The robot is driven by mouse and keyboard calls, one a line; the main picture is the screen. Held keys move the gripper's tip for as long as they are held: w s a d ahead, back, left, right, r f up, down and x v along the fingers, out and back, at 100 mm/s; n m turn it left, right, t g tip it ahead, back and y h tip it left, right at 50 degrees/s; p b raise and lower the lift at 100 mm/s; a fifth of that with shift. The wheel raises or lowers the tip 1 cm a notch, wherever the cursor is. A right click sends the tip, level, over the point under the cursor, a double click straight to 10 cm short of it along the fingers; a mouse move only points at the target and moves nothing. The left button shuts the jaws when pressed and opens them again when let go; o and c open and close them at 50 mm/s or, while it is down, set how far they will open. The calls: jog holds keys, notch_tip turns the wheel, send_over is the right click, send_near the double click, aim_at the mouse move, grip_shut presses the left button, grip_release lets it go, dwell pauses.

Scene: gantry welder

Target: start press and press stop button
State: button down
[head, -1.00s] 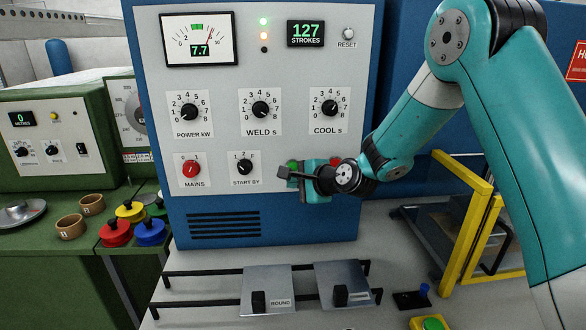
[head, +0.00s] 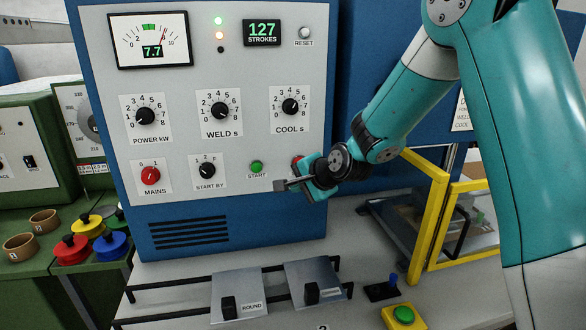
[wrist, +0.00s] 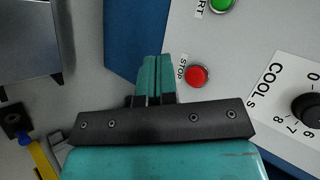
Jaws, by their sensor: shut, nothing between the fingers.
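The red STOP button (wrist: 197,76) is on the grey panel in the wrist view, just right of the fingertips of my gripper (wrist: 152,68). The fingers are shut together and empty, and a gap shows between them and the button. In the head view my gripper (head: 312,170) is in front of the lower right of the panel and covers most of the STOP button (head: 297,160). The green START button (head: 256,167) is uncovered to its left, and it also shows at the top edge of the wrist view (wrist: 222,4).
The welder panel (head: 180,90) has a green and an orange lamp lit; its counter (head: 262,32) reads 127 strokes and its meter (head: 150,40) 7.7. A yellow frame (head: 430,215) stands at right. A yellow box with a green button (head: 404,315) sits below.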

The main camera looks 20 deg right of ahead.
jog(key=s+d, duration=0.1)
jog(key=s+d+h, duration=0.1)
jog(key=shift+d+n+g, duration=0.3)
jog(key=shift+d, duration=0.05)
jog(key=shift+w, duration=0.2)
jog(key=w+d+p, duration=0.1)
jog(key=w, duration=0.7)
jog(key=shift+w+d, duration=0.2)
jog(key=shift+d, duration=0.15)
jog(key=shift+w, duration=0.1)
dwell(1.5)
jog(key=shift+w, duration=0.3)
